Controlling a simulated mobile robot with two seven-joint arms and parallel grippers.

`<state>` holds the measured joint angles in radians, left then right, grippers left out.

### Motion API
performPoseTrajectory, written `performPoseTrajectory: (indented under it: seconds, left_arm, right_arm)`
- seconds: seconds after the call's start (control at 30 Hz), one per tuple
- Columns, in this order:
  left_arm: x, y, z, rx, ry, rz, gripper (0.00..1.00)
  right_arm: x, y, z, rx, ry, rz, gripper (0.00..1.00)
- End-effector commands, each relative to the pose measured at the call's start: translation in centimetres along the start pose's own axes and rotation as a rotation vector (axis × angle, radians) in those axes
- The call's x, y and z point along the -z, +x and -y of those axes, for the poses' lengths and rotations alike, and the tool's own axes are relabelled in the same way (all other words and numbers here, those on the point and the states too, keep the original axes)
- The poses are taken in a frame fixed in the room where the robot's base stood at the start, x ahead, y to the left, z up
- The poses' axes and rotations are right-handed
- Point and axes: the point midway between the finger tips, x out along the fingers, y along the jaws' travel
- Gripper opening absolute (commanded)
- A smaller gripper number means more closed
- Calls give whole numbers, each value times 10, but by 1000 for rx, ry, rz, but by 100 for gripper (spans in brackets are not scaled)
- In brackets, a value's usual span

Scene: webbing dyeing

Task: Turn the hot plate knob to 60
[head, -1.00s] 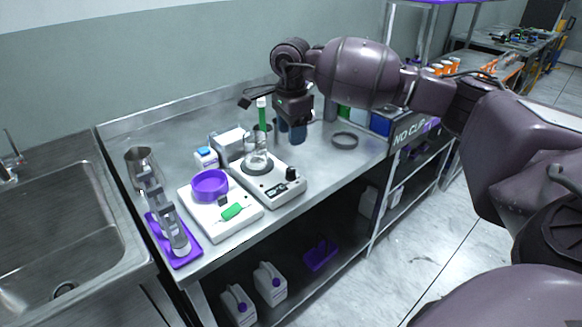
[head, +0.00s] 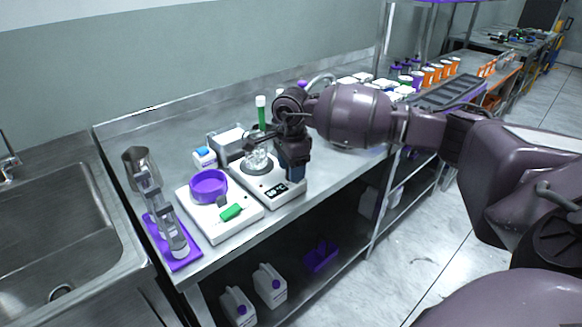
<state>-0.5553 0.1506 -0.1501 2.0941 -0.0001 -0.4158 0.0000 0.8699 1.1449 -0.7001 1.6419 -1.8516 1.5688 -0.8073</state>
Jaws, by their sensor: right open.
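The hot plate (head: 262,193) is a low white box with a dark round heating top near the front edge of the steel bench. A clear glass flask (head: 257,160) stands on its heating top. My right gripper (head: 297,177) points down at the hot plate's right front end, where its dark fingers hide the black knob. The gripper is open; I cannot tell whether its fingers touch the knob. The dial setting cannot be read. My left gripper is not in view.
Left of the hot plate stands a white scale (head: 235,229) with a purple bowl (head: 209,185) and a green item (head: 231,212). A purple tray (head: 186,259) holds a metal stand. A green-filled tube (head: 261,115) stands behind.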

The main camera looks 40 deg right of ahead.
Motion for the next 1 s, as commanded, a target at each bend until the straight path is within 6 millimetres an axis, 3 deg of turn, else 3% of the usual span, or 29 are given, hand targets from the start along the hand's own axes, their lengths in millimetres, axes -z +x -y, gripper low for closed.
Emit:
performPoseTrajectory:
  seconds: [0.17, 0.5, 1.0]
  left_arm:
    - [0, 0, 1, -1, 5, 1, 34]
    - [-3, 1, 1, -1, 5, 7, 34]
    - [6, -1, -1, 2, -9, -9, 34]
  right_arm:
    - [0, 0, 0, 0, 0, 0, 52]
    - [0, 0, 0, 0, 0, 0, 3]
    - [0, -3, 0, 1, 146, 0, 3]
